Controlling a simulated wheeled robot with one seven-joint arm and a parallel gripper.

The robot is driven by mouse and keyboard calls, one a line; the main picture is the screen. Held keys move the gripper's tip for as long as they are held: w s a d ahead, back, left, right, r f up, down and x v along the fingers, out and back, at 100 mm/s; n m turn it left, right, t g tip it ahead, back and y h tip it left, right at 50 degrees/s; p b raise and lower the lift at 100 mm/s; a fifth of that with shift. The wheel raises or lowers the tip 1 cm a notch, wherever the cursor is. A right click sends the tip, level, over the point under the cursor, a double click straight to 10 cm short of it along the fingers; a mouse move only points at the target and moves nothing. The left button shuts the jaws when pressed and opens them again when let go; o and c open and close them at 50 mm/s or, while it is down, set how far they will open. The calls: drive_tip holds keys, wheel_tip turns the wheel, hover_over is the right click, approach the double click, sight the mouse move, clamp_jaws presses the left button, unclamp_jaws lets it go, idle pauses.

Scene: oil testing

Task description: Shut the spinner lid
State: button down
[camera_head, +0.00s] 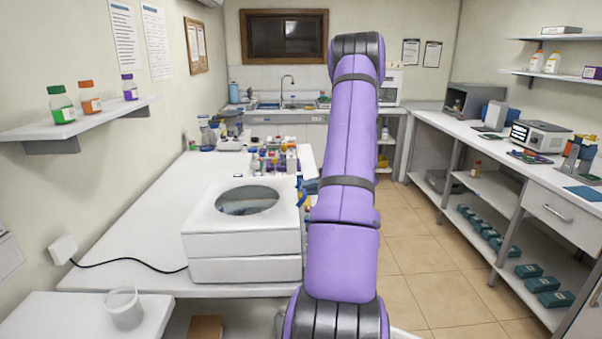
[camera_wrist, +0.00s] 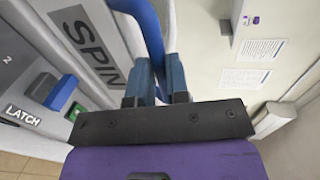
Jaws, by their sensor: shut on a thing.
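The spinner (camera_head: 245,271) is a white boxy machine on the left bench. Its white lid (camera_head: 205,222) has an oval window and looks level over the body, with a thin seam between them. In the wrist view, my gripper (camera_wrist: 157,72) has its two blue-grey fingers shut on a curved blue handle (camera_wrist: 148,25) next to the "SPIN" panel (camera_wrist: 90,40). A blue latch (camera_wrist: 62,92) sits by the "LATCH" label. In the head view my arm hides the gripper and most of the spinner's right side. I cannot tell whether the lid is fully seated.
Several bottles and racks (camera_head: 270,160) stand behind the spinner on the bench (camera_head: 130,235). A clear beaker (camera_head: 124,308) is on the near-left surface. A black cable runs along the bench left of the spinner. The tiled floor (camera_head: 420,255) to the right is clear.

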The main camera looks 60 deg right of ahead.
drive_tip(key=shift+s+f, duration=0.2)
drive_tip(key=shift+f, duration=0.5)
drive_tip(key=shift+s+f, duration=0.2)
drive_tip(key=shift+f, duration=0.5)
drive_tip(key=c, duration=1.1)
unclamp_jaws()
drive_tip(key=shift+d, duration=0.15)
drive_tip(key=shift+w+r, duration=0.1)
drive_tip(key=shift+r, duration=0.05)
drive_tip(key=v, duration=1)
drive_tip(key=shift+s+d, duration=0.3)
